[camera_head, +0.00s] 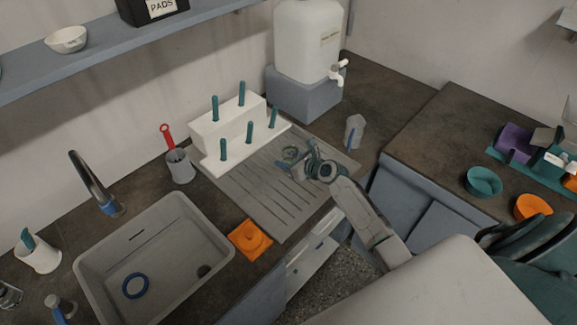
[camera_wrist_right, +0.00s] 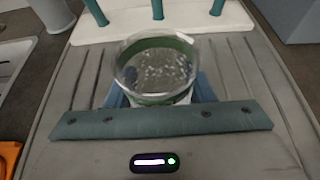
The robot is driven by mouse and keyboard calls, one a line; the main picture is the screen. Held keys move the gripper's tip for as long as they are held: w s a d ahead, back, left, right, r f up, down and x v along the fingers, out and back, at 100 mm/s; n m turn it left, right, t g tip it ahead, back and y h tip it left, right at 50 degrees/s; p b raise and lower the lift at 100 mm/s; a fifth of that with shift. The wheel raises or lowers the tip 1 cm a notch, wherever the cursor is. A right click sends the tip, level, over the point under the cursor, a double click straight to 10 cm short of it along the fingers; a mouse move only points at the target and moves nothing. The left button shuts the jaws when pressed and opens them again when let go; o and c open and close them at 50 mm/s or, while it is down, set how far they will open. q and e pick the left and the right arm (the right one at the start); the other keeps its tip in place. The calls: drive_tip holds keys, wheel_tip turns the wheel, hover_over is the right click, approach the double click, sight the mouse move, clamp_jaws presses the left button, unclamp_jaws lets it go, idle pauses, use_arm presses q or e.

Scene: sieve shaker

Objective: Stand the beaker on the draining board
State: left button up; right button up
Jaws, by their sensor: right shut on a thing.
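The beaker (camera_wrist_right: 155,72) is clear glass with a green band around it, seen from above in the right wrist view. In the head view only a small part of the beaker (camera_head: 291,153) shows at my gripper, and the rest is hidden. My right gripper (camera_head: 295,163) is shut on the beaker over the back right part of the grey grooved draining board (camera_head: 246,185). The beaker looks about upright. I cannot tell whether its base touches the board.
A white peg rack (camera_head: 205,140) with teal pegs stands along the back of the board, close behind the beaker. The sink (camera_head: 165,235) lies left, an orange piece (camera_head: 250,240) at the board's front left corner. A grey container (camera_head: 354,132) stands right. The board's grooved middle is clear.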

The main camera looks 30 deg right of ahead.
drive_tip(key=shift+w+d+f, duration=0.1)
drive_tip(key=shift+w+f, duration=0.1)
use_arm(q)
drive_tip(key=shift+a+f, duration=0.2)
drive_tip(key=shift+a, duration=0.1)
use_arm(e)
drive_tip(key=shift+f, duration=1.55)
use_arm(q)
drive_tip(key=shift+f+b, duration=0.1)
drive_tip(key=shift+b, duration=0.2)
drive_tip(key=shift+s, duration=0.1)
use_arm(e)
drive_tip(key=o, duration=1.1)
drive_tip(key=shift+f, duration=0.15)
drive_tip(key=shift+o, duration=0.2)
drive_tip(key=shift+s+r, duration=0.25)
drive_tip(key=shift+s, duration=0.05)
use_arm(q)
drive_tip(key=shift+r+p, duration=0.3)
use_arm(e)
drive_tip(key=v, duration=1.1)
drive_tip(key=shift+s+d+r, duration=0.15)
drive_tip(key=shift+s, duration=0.05)
